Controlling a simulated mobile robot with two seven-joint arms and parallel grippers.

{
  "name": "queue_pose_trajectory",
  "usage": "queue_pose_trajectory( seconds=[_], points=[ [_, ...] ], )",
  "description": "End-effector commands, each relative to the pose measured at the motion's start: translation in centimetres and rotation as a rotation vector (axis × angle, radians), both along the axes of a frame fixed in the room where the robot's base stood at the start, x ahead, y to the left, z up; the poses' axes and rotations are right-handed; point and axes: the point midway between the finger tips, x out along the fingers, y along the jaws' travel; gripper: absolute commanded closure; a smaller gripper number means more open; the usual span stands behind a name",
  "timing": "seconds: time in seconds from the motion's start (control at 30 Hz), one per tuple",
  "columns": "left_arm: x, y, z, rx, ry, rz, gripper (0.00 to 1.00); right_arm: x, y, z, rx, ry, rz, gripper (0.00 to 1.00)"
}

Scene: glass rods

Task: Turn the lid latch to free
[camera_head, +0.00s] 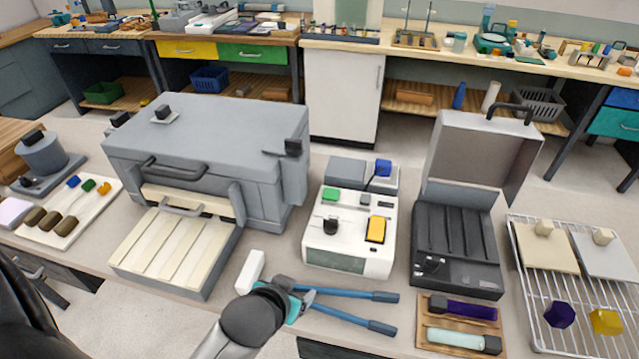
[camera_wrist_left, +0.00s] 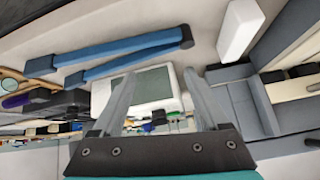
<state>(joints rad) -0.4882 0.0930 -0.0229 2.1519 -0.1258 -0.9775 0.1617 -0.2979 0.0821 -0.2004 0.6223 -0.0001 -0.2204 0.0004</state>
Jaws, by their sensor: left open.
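A big grey chest with a lid (camera_head: 210,125) stands at the left. I cannot tell for certain which part is the lid latch. My left gripper (camera_head: 298,291) is over the bench front, beside the blue-handled tool, away from both. In the left wrist view my left gripper (camera_wrist_left: 160,75) has its fingers apart with nothing held. My right gripper is not seen.
A blue-handled tool (camera_head: 350,294) and a white block (camera_head: 250,271) lie near my left gripper. A white control box (camera_head: 350,240) stands behind them. A wooden tray (camera_head: 460,345) and a wire rack (camera_head: 590,290) are at the right. Bare bench shows between the chest and control box.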

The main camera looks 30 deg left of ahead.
Motion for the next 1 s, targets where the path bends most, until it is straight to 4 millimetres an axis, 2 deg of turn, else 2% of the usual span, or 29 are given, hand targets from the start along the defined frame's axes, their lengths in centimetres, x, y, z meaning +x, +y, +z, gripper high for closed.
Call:
queue_pose_trajectory(
  seconds=[0.1,0.23,0.4,0.5,0.6,0.77,1.0],
  points=[
    [3.2,2.4,3.4,0.014,-0.195,0.069,0.23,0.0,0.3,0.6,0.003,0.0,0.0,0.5],
    [6.3,5.1,8.2,0.032,-0.434,0.121,0.23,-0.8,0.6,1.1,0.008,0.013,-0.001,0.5],
    [8.4,7.3,14.1,0.045,-0.7,0.135,0.23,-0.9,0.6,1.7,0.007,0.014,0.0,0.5],
    [8.9,7.8,16.3,0.047,-0.799,0.126,0.23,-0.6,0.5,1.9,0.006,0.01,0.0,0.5],
    [9.1,8.0,17.6,0.048,-0.853,0.116,0.23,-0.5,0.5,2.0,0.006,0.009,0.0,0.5],
    [9.8,8.2,18.0,0.049,-0.876,0.11,0.23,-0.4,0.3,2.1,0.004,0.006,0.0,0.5],
    [12.8,8.9,18.0,0.048,-0.875,0.11,0.23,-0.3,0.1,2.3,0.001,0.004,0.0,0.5]
  ],
)
